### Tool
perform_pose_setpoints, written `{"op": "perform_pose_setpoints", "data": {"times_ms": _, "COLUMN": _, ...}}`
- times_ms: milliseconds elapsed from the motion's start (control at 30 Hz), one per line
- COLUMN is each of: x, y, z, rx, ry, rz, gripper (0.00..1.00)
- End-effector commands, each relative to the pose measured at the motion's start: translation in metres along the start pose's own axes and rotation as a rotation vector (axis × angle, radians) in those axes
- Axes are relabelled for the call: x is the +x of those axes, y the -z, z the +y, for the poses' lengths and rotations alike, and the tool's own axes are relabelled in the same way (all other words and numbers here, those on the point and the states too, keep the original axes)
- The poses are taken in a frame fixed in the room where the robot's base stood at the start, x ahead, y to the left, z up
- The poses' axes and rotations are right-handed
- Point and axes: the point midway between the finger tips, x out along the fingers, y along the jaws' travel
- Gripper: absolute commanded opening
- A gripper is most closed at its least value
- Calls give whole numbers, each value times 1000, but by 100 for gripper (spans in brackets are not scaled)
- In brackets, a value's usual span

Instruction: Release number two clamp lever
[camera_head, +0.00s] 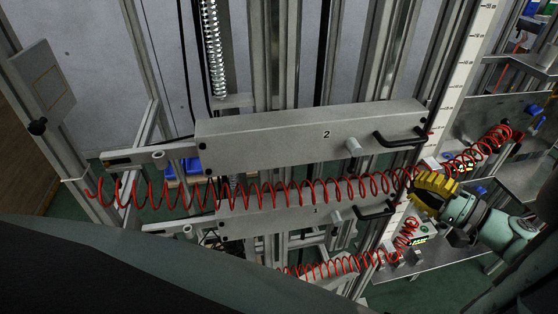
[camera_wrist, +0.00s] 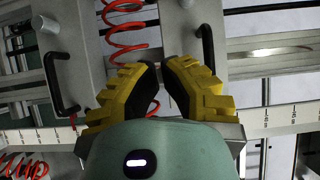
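The grey box marked 2 (camera_head: 270,142) is mounted across the upright rails in the head view. A black bent handle (camera_head: 400,139) is at its right end, with a short pale round knob (camera_head: 352,147) beside it. I cannot tell from the pictures which part is the clamp lever. My gripper (camera_head: 420,185), with yellow ribbed fingers, is below and right of this handle, apart from it. In the wrist view my gripper (camera_wrist: 161,64) has its fingertips close together, holding nothing; black handles stand to its left and right. The right one (camera_wrist: 206,45) appears to be on box 2.
A second grey box (camera_head: 260,221) with its own handle (camera_head: 376,210) sits below. A ruler strip (camera_head: 455,85) runs up the post at the right.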

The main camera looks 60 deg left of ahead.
Motion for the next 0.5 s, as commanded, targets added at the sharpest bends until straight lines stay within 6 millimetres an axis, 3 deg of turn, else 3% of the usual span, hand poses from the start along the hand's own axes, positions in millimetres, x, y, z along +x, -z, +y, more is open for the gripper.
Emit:
{"op": "perform_pose_setpoints", "data": {"times_ms": 200, "x": 49, "y": -3, "z": -6, "rx": 6, "ry": 1, "rz": -14, "gripper": 0}}
{"op": "perform_pose_setpoints", "data": {"times_ms": 400, "x": 83, "y": -2, "z": -5, "rx": 1, "ry": -1, "rz": -11, "gripper": 0}}
{"op": "perform_pose_setpoints", "data": {"times_ms": 500, "x": 93, "y": -15, "z": -6, "rx": 5, "ry": 0, "rz": -11, "gripper": 0}}
